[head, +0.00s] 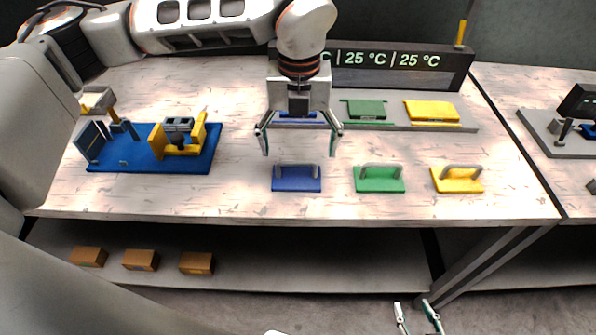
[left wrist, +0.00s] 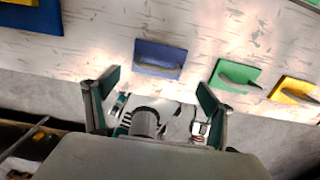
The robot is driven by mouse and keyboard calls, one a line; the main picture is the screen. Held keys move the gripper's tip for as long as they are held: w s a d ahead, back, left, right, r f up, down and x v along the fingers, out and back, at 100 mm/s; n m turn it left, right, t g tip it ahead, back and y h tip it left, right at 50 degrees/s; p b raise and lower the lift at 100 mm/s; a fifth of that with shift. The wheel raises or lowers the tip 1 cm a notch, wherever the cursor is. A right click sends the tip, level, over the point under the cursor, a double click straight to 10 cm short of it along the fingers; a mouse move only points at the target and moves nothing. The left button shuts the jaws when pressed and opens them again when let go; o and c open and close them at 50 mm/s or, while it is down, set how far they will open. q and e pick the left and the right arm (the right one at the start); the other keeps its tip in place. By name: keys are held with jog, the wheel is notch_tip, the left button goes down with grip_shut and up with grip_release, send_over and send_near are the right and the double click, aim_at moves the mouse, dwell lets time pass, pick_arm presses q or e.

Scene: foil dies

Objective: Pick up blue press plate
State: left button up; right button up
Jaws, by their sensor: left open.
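The blue press plate (head: 297,184) lies flat on the table near its front edge, with a grey arched handle on top. It also shows in the left wrist view (left wrist: 160,58), ahead of the fingers. My left gripper (head: 299,146) is open and empty, pointing down above the table, just behind the blue plate in the head view. Its spread fingers also show in the left wrist view (left wrist: 155,98). My right gripper (head: 418,318) shows only by its fingertips at the bottom edge of the head view, apart and with nothing seen between them.
A green plate (head: 379,181) and a yellow plate (head: 457,180) with handles lie to the right. Behind stand a grey strip with coloured blocks and a temperature display (head: 400,64). A blue fixture (head: 150,160) stands left. Several brown boxes (head: 140,260) lie on the lower shelf.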

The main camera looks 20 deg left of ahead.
aim_at(297, 162)
pick_arm(q)
jog(key=f, duration=0.6)
jog(key=shift+w+a+f+p, duration=0.2)
jog(key=shift+a+f+p, duration=0.1)
jog(key=shift+f+p, duration=0.05)
jog(key=c, duration=1.8)
jog(key=shift+o, duration=0.2)
jog(key=shift+r, duration=0.1)
